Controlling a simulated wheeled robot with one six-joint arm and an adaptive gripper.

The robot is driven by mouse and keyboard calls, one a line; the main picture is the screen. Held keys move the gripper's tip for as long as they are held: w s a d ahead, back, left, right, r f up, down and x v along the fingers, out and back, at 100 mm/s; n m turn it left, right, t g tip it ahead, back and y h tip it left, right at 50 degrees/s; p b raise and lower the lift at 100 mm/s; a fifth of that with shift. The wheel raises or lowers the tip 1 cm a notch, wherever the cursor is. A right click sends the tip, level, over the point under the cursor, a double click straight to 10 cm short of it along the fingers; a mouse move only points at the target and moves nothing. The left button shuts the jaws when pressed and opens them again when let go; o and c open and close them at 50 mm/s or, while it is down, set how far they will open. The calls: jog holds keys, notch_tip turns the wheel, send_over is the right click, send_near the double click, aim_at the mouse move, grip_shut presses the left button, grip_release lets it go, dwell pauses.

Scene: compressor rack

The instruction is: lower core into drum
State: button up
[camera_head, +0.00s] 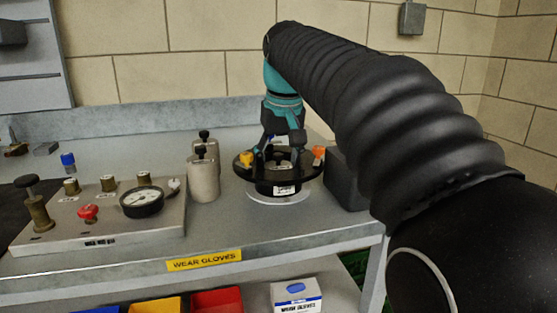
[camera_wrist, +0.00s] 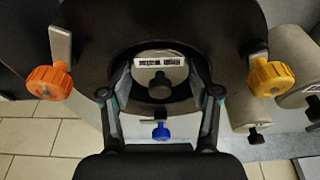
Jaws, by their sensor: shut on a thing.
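The black drum (camera_head: 275,188) with a wide flange stands on the bench, with a yellow knob (camera_head: 246,160) and an orange knob (camera_head: 319,153) on its rim. My gripper (camera_head: 283,150) points down over its middle. In the wrist view my gripper (camera_wrist: 160,95) has its fingers at either side of the drum's opening, shut on the pale core (camera_wrist: 152,66), which carries a printed label and a dark knob. The drum's black flange (camera_wrist: 90,30) surrounds the opening. How deep the core sits in the drum is hidden. A blue knob (camera_wrist: 160,132) shows below the opening.
Two grey cylinders (camera_head: 203,180) with black knobs stand close left of the drum. A dark box (camera_head: 347,180) stands close on its right. A gauge panel (camera_head: 105,210) fills the bench at left. The wall rises behind.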

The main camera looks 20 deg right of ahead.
jog(key=shift+f, duration=0.1)
jog(key=shift+f, duration=0.2)
jog(key=shift+r, duration=0.35)
jog(key=shift+f, duration=0.15)
jog(key=shift+f, duration=0.2)
jog(key=shift+r, duration=0.3)
dwell(0.4)
